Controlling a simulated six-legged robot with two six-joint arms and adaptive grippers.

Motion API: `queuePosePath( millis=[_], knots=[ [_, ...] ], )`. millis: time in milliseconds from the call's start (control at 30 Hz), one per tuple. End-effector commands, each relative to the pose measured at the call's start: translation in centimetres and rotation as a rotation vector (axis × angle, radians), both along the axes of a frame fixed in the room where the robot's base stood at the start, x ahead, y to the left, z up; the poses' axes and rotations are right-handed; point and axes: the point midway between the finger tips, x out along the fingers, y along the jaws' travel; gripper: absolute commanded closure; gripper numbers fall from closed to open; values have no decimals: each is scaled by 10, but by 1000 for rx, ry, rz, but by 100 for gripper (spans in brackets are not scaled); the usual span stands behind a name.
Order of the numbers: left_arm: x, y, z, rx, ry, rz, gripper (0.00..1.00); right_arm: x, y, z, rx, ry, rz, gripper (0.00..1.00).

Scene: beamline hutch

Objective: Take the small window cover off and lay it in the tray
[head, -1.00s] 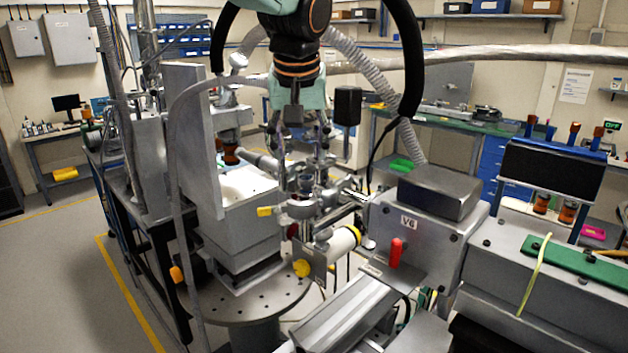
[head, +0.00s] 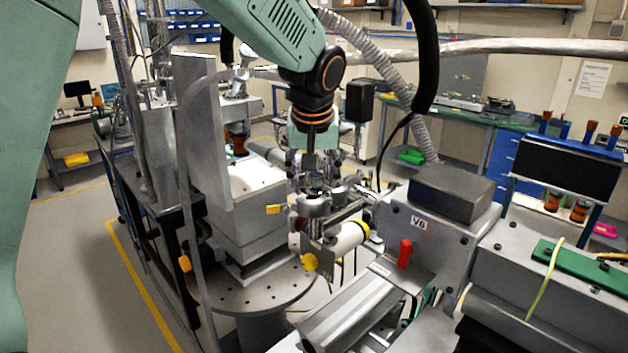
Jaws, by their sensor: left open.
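My left gripper (head: 316,190) hangs fingers-down from the arm at the upper middle. It is open, its fingers apart over and around the small metal fittings (head: 318,207) on the bench. The fingertips overlap these fittings, so I cannot tell whether they touch anything. Below is a white cylinder (head: 346,240) with a yellow ring at its right end and a yellow round piece (head: 309,262) at its lower left. I cannot tell for certain which part is the small window cover. A green tray-like thing (head: 410,157) lies far back; I cannot tell if it is the tray. My right gripper is out of view.
A grey box marked V6 (head: 432,232) with a red knob (head: 405,252) stands close on the right. A tall grey plate (head: 203,140) and a white-topped block (head: 255,185) stand on the left. A black hose (head: 428,70) hangs at the upper right.

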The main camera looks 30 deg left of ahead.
Motion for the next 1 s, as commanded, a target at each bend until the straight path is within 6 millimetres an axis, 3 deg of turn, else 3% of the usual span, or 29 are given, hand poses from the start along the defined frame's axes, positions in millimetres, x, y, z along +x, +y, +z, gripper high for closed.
queuePosePath(
  millis=[167, 800, 1000],
  knots=[
    [2, 0, 0, 0, -1, 0, 44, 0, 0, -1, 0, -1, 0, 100],
    [2, 0, -1, 0, 0, 0, 98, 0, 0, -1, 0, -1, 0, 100],
    [2, 0, -1, 0, -1, 0, 100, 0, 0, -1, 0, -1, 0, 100]
  ],
)
